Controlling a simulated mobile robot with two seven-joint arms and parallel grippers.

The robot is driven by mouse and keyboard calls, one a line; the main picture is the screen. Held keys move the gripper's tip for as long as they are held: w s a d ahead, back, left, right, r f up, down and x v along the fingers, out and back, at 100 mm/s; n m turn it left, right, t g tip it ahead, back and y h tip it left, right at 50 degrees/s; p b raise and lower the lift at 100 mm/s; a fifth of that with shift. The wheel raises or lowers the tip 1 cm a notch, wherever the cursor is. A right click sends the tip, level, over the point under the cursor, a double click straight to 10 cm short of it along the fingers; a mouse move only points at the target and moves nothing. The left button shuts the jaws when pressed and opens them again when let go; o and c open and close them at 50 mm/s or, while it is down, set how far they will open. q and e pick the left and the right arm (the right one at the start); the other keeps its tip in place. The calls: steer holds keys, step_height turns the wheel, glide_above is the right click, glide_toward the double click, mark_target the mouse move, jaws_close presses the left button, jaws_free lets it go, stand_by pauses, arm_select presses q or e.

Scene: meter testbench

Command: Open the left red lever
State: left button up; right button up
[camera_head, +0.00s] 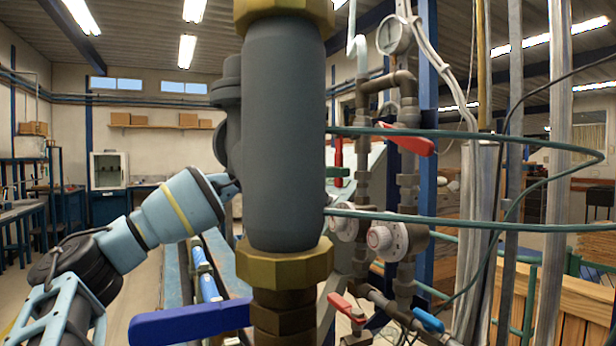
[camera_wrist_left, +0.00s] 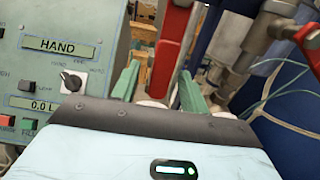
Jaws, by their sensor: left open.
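An upright red lever (camera_wrist_left: 172,45) stands in the left wrist view, ahead of my left gripper (camera_wrist_left: 158,78). The gripper's two green fingers are apart, and the lever shows in the gap between them; I cannot tell whether they touch it. In the head view a narrow upright red piece (camera_head: 338,158) shows just right of the large grey cylinder, seemingly the same lever. A second red lever (camera_head: 408,140) lies tilted further right, also in the left wrist view (camera_wrist_left: 309,38). My right gripper is not visible.
The grey cylinder (camera_head: 285,135) with brass fittings blocks the middle of the head view. A blue lever (camera_head: 190,322) sits low in front. Pipes, gauges (camera_head: 394,36) and green hoses crowd the right. A control panel (camera_wrist_left: 60,60) stands left of the fingers.

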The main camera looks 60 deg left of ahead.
arm_select(q)
steer(key=s+b, duration=0.5)
steer(key=s, duration=0.1)
steer(key=shift+a, duration=0.25)
stand_by(0.3)
stand_by(0.5)
